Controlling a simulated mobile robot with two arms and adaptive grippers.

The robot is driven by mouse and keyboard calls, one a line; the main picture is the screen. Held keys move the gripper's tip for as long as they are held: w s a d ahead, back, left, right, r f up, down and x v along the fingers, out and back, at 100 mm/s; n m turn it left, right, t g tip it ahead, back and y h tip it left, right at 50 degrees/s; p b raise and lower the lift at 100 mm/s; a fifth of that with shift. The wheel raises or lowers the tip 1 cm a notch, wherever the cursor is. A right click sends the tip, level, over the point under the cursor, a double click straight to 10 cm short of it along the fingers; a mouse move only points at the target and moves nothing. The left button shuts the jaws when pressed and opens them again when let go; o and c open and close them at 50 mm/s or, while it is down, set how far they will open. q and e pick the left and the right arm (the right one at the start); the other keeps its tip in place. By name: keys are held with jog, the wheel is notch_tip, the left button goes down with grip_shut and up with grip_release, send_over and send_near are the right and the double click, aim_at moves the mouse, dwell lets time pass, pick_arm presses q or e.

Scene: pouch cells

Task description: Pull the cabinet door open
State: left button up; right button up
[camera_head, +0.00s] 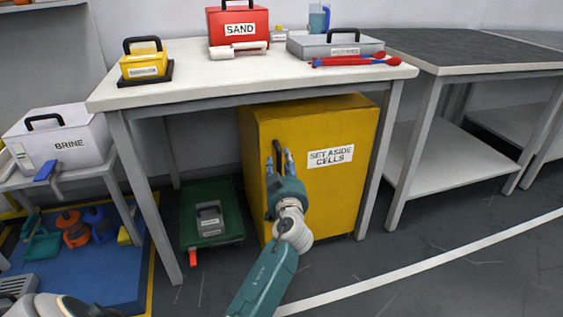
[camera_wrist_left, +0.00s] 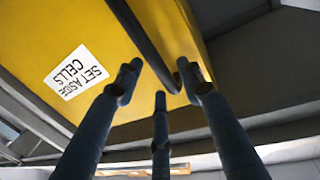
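The yellow cabinet (camera_head: 345,201) stands under the white-topped table, with a "SET ASIDE CELLS" label (camera_head: 330,157) on its front. Its door looks shut. A black vertical bar handle (camera_head: 277,152) is at the left side of the front, partly hidden by my left gripper (camera_head: 281,165). In the left wrist view the dark handle (camera_wrist_left: 140,35) runs down between the spread fingers of the gripper (camera_wrist_left: 158,78). The fingers look open, with gaps to the handle; contact is not clear. My right gripper is not in view.
The table (camera_head: 190,93) has a leg on each side of the cabinet. A green tray (camera_head: 226,190) with a grey weight-like item sits on the floor left of it. A blue mat (camera_head: 105,275) lies further left.

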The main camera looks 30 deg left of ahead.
pick_arm(q)
jog(key=shift+x, duration=1.3)
jog(key=shift+s, duration=0.1)
grip_shut()
jog(key=shift+f, duration=0.1)
